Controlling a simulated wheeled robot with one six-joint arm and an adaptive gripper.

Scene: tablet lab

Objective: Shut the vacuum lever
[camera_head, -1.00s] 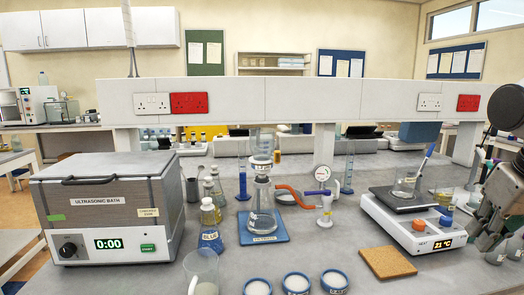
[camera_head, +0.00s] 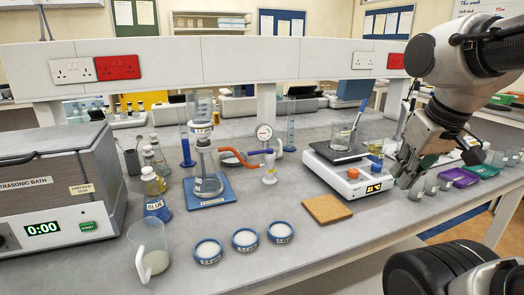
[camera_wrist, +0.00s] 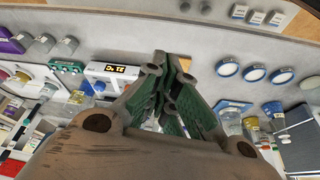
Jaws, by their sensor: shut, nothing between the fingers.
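The vacuum lever (camera_head: 262,152) is a small purple handle on a white valve (camera_head: 269,174) under a round gauge (camera_head: 264,132), at the centre of the bench in the head view. An orange hose (camera_head: 235,156) runs from the valve to a filter flask (camera_head: 207,172) on a blue base. The lever appears to lie roughly sideways. My gripper (camera_head: 402,182) is at the right, beyond the hotplate, well apart from the lever. It points down and is shut and empty. It also shows in the wrist view (camera_wrist: 160,62); I cannot make out the lever there.
A hotplate (camera_head: 350,182) with a beaker stands between my gripper and the valve. A cork mat (camera_head: 326,208) and several blue-rimmed dishes (camera_head: 245,238) lie in front. An ultrasonic bath (camera_head: 60,190) stands at left. A shelf beam (camera_head: 200,62) crosses behind.

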